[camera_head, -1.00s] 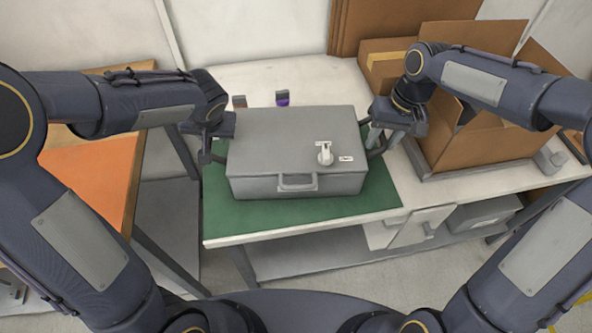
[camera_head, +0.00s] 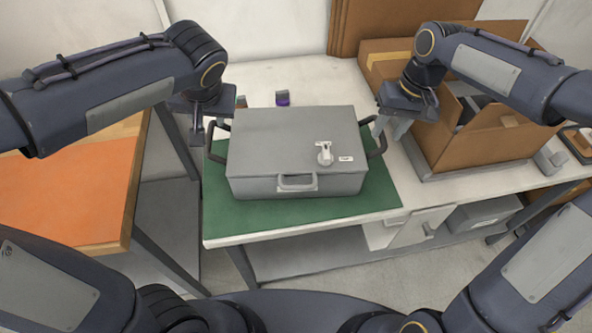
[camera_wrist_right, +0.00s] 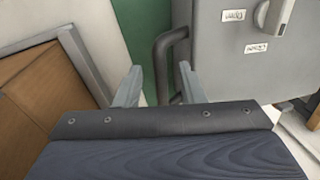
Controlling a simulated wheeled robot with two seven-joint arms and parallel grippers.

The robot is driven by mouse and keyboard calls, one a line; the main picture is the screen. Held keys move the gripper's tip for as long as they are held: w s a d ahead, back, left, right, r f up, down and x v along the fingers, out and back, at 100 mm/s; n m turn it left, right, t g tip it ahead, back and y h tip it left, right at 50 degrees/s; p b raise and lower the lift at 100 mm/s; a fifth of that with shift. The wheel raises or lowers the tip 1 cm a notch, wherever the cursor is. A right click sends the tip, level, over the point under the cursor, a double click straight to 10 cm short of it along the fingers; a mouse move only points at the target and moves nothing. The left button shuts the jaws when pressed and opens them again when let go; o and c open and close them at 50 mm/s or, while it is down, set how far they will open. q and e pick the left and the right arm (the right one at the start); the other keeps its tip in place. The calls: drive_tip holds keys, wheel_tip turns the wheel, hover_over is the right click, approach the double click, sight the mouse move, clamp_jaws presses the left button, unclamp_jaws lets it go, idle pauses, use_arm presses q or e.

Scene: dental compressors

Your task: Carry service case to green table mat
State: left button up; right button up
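The grey service case (camera_head: 290,140) rests flat on the green table mat (camera_head: 300,212), with a white latch on its lid and a dark handle on each side. My left gripper (camera_head: 204,140) is just above and beside the left handle (camera_head: 218,145); its fingers look apart and hold nothing. My right gripper (camera_head: 392,128) is above and beside the right handle (camera_head: 378,140). In the right wrist view, the right gripper's fingers (camera_wrist_right: 158,88) are spread, with the handle (camera_wrist_right: 168,62) showing beyond the gap and not clamped.
An open cardboard box (camera_head: 470,140) stands right of the case on the white table. A small purple-marked item (camera_head: 282,98) is behind the case. A wooden table with an orange mat (camera_head: 65,195) is at left, with a floor gap between.

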wheel_tip(320, 180, up, 8)
drive_tip(key=d, duration=0.1)
drive_tip(key=shift+d, duration=0.3)
drive_tip(key=shift+w+r, duration=0.1)
